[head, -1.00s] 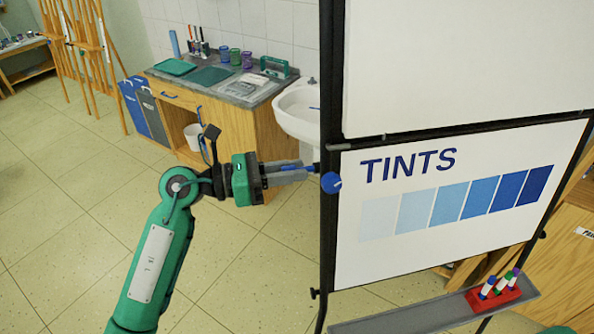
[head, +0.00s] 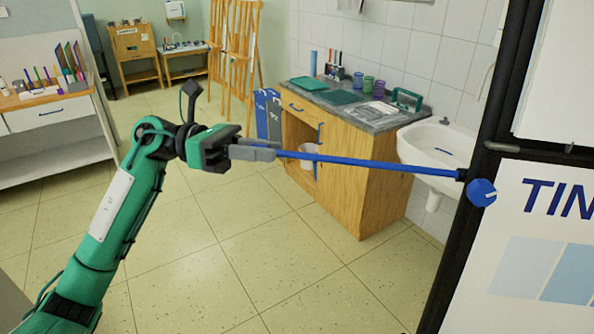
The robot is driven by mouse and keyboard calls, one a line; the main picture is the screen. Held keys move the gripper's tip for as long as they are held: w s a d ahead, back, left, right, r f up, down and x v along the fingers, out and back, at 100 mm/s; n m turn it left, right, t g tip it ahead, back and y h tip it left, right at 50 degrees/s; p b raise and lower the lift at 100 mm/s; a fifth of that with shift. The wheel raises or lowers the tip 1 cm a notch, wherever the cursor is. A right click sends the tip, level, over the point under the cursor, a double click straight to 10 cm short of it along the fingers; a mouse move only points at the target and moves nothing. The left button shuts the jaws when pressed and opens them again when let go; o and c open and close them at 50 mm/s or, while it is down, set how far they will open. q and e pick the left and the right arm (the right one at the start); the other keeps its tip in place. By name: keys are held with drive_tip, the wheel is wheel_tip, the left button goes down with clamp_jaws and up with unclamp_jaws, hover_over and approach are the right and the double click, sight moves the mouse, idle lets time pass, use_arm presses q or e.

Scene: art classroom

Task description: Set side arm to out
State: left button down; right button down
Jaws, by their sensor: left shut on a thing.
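The side arm (head: 370,162) is a long blue rod. It sticks out to the left, nearly level, from a round blue hub (head: 482,192) on the black post of the easel board (head: 508,110). My left gripper (head: 272,150) is shut on the rod's free left end. The rod's tip is hidden between the fingers. My right gripper does not show in the head view.
A wooden cabinet (head: 345,185) with a grey top and a white sink (head: 430,150) stand behind the rod. Wooden easels (head: 240,50) stand at the back. A white shelf (head: 55,140) is at the left. The tiled floor between is clear.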

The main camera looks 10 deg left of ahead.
use_arm(q)
drive_tip(key=shift+a, duration=0.7)
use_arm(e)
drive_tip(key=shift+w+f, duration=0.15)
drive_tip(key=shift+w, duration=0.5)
use_arm(q)
drive_tip(key=c, duration=1.4)
unclamp_jaws()
drive_tip(key=shift+o, duration=0.7)
drive_tip(key=shift+a, duration=0.25)
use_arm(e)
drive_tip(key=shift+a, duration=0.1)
